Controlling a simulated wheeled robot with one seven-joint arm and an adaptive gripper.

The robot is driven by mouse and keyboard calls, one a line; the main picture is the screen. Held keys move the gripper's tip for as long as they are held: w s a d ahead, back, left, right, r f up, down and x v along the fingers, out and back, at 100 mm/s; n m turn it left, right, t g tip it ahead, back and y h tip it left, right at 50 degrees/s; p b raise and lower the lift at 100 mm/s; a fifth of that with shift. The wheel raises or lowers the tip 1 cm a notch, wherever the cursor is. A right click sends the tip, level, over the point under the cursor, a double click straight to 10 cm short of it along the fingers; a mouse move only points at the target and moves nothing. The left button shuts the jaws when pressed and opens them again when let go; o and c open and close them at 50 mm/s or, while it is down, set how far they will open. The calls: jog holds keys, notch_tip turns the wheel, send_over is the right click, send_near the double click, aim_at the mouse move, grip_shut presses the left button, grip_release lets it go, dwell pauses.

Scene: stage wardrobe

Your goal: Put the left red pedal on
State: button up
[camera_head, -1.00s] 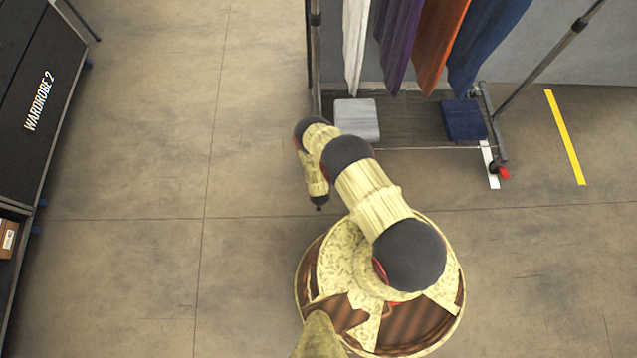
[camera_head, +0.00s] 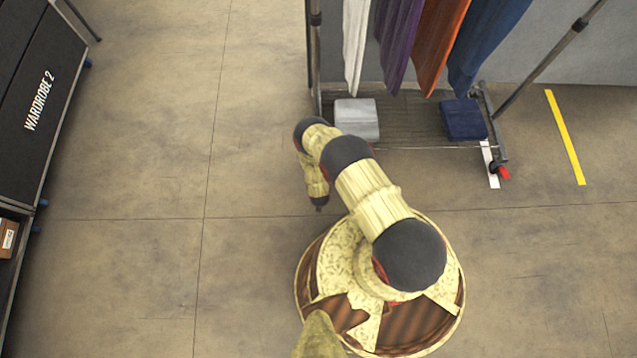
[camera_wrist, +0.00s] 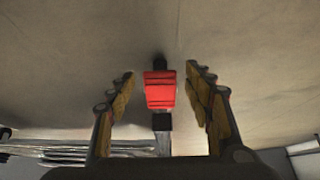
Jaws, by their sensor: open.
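In the wrist view a red pedal (camera_wrist: 160,90) lies between the two fingers of my gripper (camera_wrist: 162,75). The fingers stand apart with a gap on each side of the pedal. A dark caster part (camera_wrist: 162,122) and a grey bar show just below it in the picture. In the head view another red pedal (camera_head: 503,173) sits on the caster at the right end of the clothes rack. The rack's left caster and its pedal are hidden behind my arm there, and my fingers cannot be made out.
The clothes rack (camera_head: 497,125) holds white, purple, orange and blue garments. A grey folded stack (camera_head: 357,119) and a navy one (camera_head: 464,120) lie on its base. A black case marked WARDROBE 2 (camera_head: 40,75) stands at the left. Floor between it and my arm is clear.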

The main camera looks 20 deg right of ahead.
jog(key=shift+r, duration=0.1)
jog(key=v, duration=1.1)
jog(key=shift+s+r, duration=0.25)
jog(key=shift+r, duration=0.05)
